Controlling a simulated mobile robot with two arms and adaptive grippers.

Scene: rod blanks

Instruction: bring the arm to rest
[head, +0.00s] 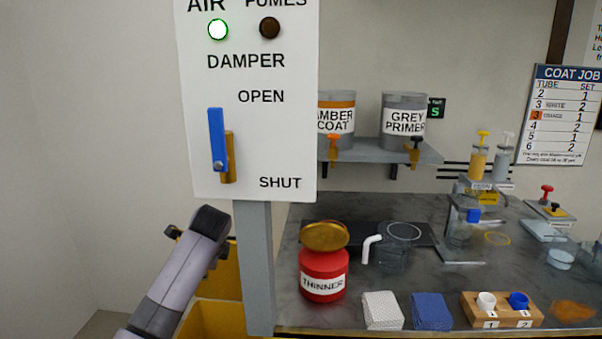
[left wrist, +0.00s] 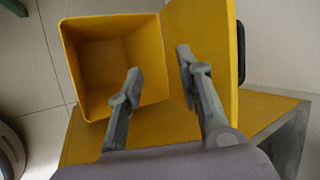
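My left arm (head: 178,282) rises from the lower left of the head view, left of the damper panel's grey post. Its gripper is mostly hidden there. In the left wrist view my left gripper (left wrist: 159,66) is open, its two fingers apart with nothing between them. Below the fingers is a yellow bin (left wrist: 82,103), open and apparently empty, with a yellow panel beside it. Yellow parts (head: 213,320) also show behind my arm in the head view. My right gripper is in neither view.
The damper panel (head: 225,185) with its blue lever (head: 216,138) stands close above my left arm. Right of its post, the bench holds a red thinner can (head: 322,272), a clear jug (head: 397,255), cloths and a wooden cup holder (head: 475,311). The wall at left is bare.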

